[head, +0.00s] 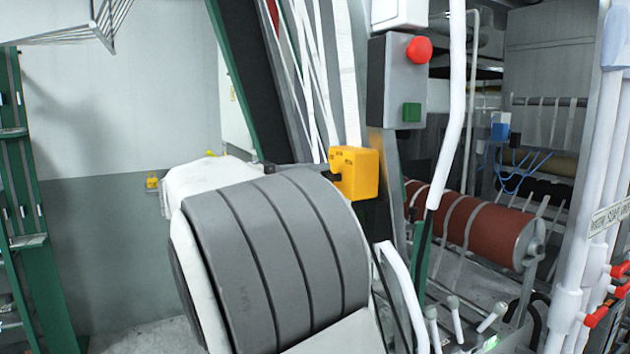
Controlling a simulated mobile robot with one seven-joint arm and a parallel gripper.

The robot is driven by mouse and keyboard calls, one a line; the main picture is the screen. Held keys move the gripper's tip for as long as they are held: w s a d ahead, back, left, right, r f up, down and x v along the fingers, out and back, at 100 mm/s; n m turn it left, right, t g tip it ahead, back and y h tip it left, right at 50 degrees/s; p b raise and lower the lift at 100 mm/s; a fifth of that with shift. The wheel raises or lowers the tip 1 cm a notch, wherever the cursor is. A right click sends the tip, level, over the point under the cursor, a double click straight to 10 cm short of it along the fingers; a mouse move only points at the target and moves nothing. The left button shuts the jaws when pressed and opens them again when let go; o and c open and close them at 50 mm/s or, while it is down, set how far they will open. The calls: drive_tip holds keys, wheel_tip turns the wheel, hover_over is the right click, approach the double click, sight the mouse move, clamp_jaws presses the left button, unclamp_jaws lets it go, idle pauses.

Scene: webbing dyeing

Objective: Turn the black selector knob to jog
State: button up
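A yellow control box (361,172) hangs near the middle of the head view, below a grey button box. A small black knob (335,177) shows at its left side. Small dark marks are on the box's upper edge, too small to read, so I cannot tell the knob's setting. A thin dark bar (300,168) runs from behind a large grey-banded white body to the knob's side. It may be part of my gripper, but most of it is hidden. I cannot tell whether it touches the knob or whether my gripper is open or shut.
The grey button box (393,92) carries a red button (419,49) and a green button (411,112). White webbing strips (318,75) run down behind the yellow box. A red-brown roller (480,224) and white pipes with red valves (594,316) stand at right. Green shelving (40,200) stands at left.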

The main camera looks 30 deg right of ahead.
drive_tip(key=o, duration=0.4)
drive_tip(key=a+b, duration=0.1)
drive_tip(key=a, duration=1)
drive_tip(key=a+b, duration=0.1)
drive_tip(key=a, duration=0.5)
drive_tip(key=shift+s+a+b, duration=0.25)
drive_tip(key=shift+s+b, duration=0.05)
drive_tip(key=shift+b, duration=0.05)
